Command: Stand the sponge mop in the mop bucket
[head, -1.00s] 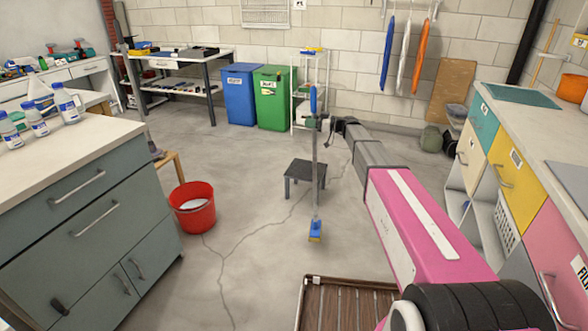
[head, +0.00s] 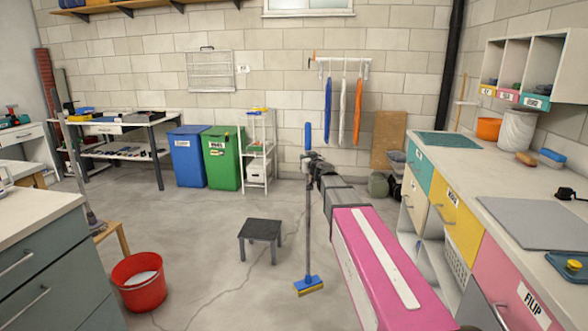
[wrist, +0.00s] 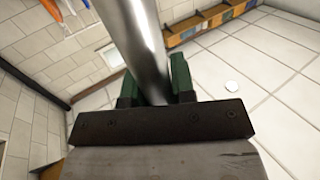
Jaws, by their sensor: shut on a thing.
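The sponge mop (head: 308,215) has a blue grip at its top, a thin grey pole and a blue head with a yellow sponge at the bottom. It hangs about upright. My gripper (head: 310,162) is shut on the pole just below the blue grip. In the wrist view the shiny pole (wrist: 136,45) passes between the green fingers of my gripper (wrist: 156,90). The red mop bucket (head: 140,292) stands on the floor at the lower left, apart from the mop, with something pale inside. I cannot tell whether the sponge touches the floor.
A dark stool (head: 260,231) stands between bucket and mop, farther back. A grey-green drawer cabinet (head: 50,275) and a small wooden stand (head: 112,235) are near the bucket. Blue (head: 188,158) and green (head: 223,165) bins stand behind. A counter with coloured drawers (head: 460,220) lines the right.

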